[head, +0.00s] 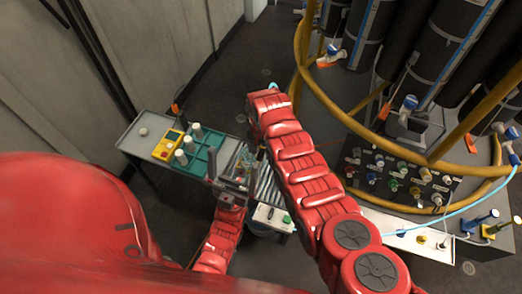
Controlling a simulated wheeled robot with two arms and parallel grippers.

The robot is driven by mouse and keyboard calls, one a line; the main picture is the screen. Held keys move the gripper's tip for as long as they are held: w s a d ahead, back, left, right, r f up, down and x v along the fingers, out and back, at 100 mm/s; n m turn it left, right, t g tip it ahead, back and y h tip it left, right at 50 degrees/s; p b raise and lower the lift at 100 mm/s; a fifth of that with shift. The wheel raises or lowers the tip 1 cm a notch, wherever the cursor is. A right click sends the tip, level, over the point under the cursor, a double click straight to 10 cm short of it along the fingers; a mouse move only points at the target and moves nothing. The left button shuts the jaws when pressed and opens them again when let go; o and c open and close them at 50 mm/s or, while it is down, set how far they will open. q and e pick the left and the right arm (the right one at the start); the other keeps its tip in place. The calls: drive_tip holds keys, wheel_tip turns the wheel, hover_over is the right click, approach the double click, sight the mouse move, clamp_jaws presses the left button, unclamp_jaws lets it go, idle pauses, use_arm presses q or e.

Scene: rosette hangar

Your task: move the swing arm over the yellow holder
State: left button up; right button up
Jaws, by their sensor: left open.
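I cannot clearly pick out the swing arm; a cluttered grey metal assembly (246,158) stands right of the teal tray. My left gripper (236,172), dark grey on a short red arm, is open beside this assembly and in front of the tray. Whether it touches anything is unclear. My right arm crosses the middle, its far end near the top centre; its gripper jaws are hidden.
A white box (272,217) is at the bench's right end. A yellow-railed rig (300,52) with dark cylinders fills the right.

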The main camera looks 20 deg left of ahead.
clamp_jaws()
idle(1.2)
